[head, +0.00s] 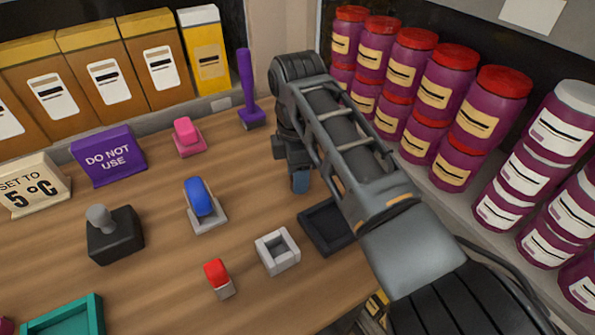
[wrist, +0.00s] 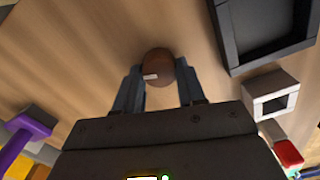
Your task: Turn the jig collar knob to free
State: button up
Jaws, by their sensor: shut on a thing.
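A round brown knob (wrist: 158,63) with a short pale mark on its left side sits on the wooden table in the wrist view. My gripper (wrist: 158,78) has one finger on each side of it and is shut on it. In the head view my gripper (head: 299,181) points down at the table, with one finger visible. There the knob is hidden behind my gripper and arm. No label shows on the knob, and I cannot read what its mark points to.
A black tray (head: 316,238) and a light grey square frame (head: 264,256) lie in front of my gripper. A blue-topped switch (head: 201,198) is to the left, a purple upright handle (head: 247,82) behind. Red-lidded jars (head: 437,88) line the right shelf.

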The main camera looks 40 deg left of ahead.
jog(key=shift+n, duration=1.9)
jog(key=o, duration=1.1)
jog(key=shift+c, duration=0.2)
jog(key=shift+r+b, duration=0.6)
jog(key=shift+r, duration=3.35)
jog(key=shift+s+f, duration=0.1)
